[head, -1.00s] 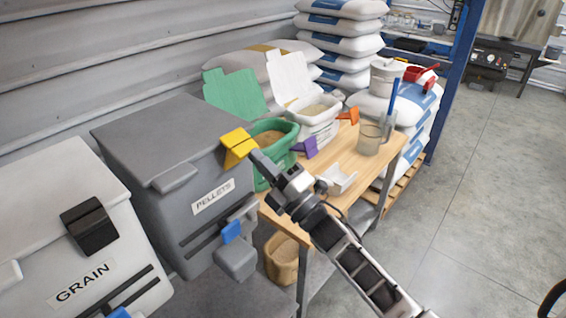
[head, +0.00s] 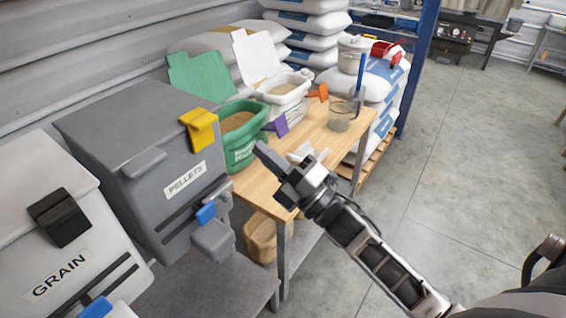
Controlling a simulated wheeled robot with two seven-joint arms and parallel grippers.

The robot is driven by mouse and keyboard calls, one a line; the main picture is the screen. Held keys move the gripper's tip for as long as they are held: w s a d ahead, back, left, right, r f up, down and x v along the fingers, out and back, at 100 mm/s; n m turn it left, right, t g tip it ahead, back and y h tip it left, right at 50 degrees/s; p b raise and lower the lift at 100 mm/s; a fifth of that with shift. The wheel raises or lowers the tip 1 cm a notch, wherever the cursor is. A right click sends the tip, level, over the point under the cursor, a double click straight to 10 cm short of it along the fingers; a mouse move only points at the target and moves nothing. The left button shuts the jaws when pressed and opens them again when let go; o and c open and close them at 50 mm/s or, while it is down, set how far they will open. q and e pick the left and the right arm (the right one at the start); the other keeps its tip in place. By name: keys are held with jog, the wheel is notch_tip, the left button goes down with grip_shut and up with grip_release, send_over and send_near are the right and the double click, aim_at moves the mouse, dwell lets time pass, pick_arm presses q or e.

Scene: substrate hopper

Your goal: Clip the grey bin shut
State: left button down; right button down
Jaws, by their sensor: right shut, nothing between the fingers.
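The grey bin (head: 145,190), labelled PELLETS, stands at the left with its lid (head: 130,118) down. A yellow clip (head: 199,131) sits over the lid's front edge near its right corner, its front face hanging down over the rim. I cannot tell how firmly it grips. My right gripper (head: 264,154) is shut and empty, to the right of the clip and apart from it, in front of the green tub. My left gripper is not in view.
A white GRAIN bin (head: 30,245) with a black clip (head: 60,217) stands at the left front. A wooden bench (head: 262,187) holds a green tub (head: 238,152), a white tub (head: 287,100), purple and orange clips and a clear jug (head: 341,116). The floor at the right is clear.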

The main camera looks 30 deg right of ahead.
jog(key=shift+s+d, duration=0.4)
jog(key=shift+s, duration=0.45)
jog(key=shift+s+d, duration=0.35)
jog(key=shift+s, duration=0.45)
jog(key=s+a+f+m+g+h, duration=0.2)
jog(key=s+f+m+g, duration=0.1)
jog(key=f+m, duration=0.3)
jog(key=s+a+f+m+g+h, duration=0.2)
jog(key=s+f+m, duration=0.4)
jog(key=f, duration=0.4)
jog(key=s+a+f+m+g+h, duration=0.3)
jog(key=s+f+m+g, duration=0.1)
jog(key=f+m, duration=0.4)
jog(key=shift+s+a+g, duration=0.3)
jog(key=shift+a+g, duration=0.05)
jog(key=shift+g, duration=0.35)
